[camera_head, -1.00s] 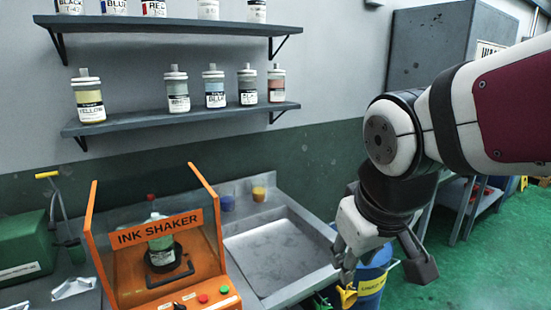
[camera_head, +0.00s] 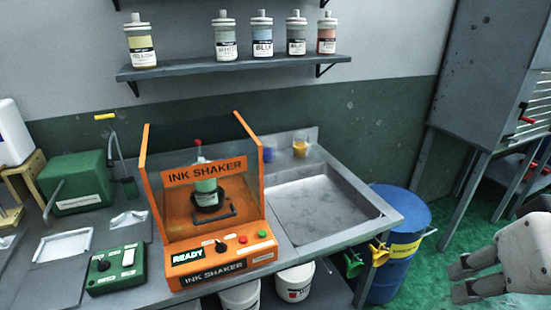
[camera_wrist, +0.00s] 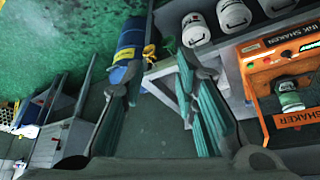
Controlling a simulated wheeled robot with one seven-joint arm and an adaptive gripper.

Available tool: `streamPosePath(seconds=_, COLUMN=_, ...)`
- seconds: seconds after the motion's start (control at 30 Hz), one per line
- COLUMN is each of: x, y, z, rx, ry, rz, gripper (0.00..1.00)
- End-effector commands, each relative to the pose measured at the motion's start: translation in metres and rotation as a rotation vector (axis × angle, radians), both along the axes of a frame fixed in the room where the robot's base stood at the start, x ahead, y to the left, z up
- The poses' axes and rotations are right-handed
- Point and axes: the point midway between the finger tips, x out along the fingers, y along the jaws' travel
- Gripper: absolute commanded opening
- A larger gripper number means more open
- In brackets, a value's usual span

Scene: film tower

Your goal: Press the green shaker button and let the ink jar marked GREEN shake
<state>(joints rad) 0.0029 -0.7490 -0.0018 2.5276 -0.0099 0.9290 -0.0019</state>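The orange ink shaker (camera_head: 222,262) stands on the bench, and its lit panel reads READY. A green-labelled jar (camera_head: 205,186) with a red tip sits upright inside it, behind the clear guard; its lettering is too small to read. The green button (camera_head: 262,233) is at the right end of the front panel, beside a red button (camera_head: 243,239). The shaker also shows at the right of the wrist view (camera_wrist: 262,100). My gripper (camera_head: 470,290) is at the lower right of the head view, well apart from the shaker. In the wrist view its fingers (camera_wrist: 160,85) are spread and empty.
A metal sink (camera_head: 322,207) adjoins the shaker. A blue drum (camera_head: 402,222) and yellow and green funnels (camera_head: 378,254) are between sink and gripper. White buckets (camera_head: 294,282) stand below. A green switch box (camera_head: 116,270) sits left of the shaker. Jars line the shelf (camera_head: 190,70).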

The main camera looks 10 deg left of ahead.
Motion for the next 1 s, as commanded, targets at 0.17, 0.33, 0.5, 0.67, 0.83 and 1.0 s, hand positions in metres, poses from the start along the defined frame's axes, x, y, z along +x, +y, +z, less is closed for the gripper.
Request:
streamPosePath(seconds=0.17, x=0.0002, y=0.0001, z=0.0001, rx=0.0, ry=0.0, rz=0.001, gripper=0.28)
streamPosePath(seconds=0.33, x=0.0003, y=0.0001, z=0.0001, rx=0.0, ry=0.0, rz=0.001, gripper=0.28)
streamPosePath(seconds=0.5, x=0.0003, y=0.0001, z=0.0001, rx=0.0, ry=0.0, rz=0.001, gripper=0.09)
streamPosePath(seconds=0.67, x=0.0003, y=0.0001, z=0.0001, rx=0.0, ry=0.0, rz=0.001, gripper=0.0)
streamPosePath(seconds=0.83, x=0.0003, y=0.0001, z=0.0001, rx=0.0, ry=0.0, rz=0.001, gripper=0.0)
streamPosePath(seconds=1.0, x=0.0003, y=0.0001, z=0.0001, rx=0.0, ry=0.0, rz=0.001, gripper=0.0)
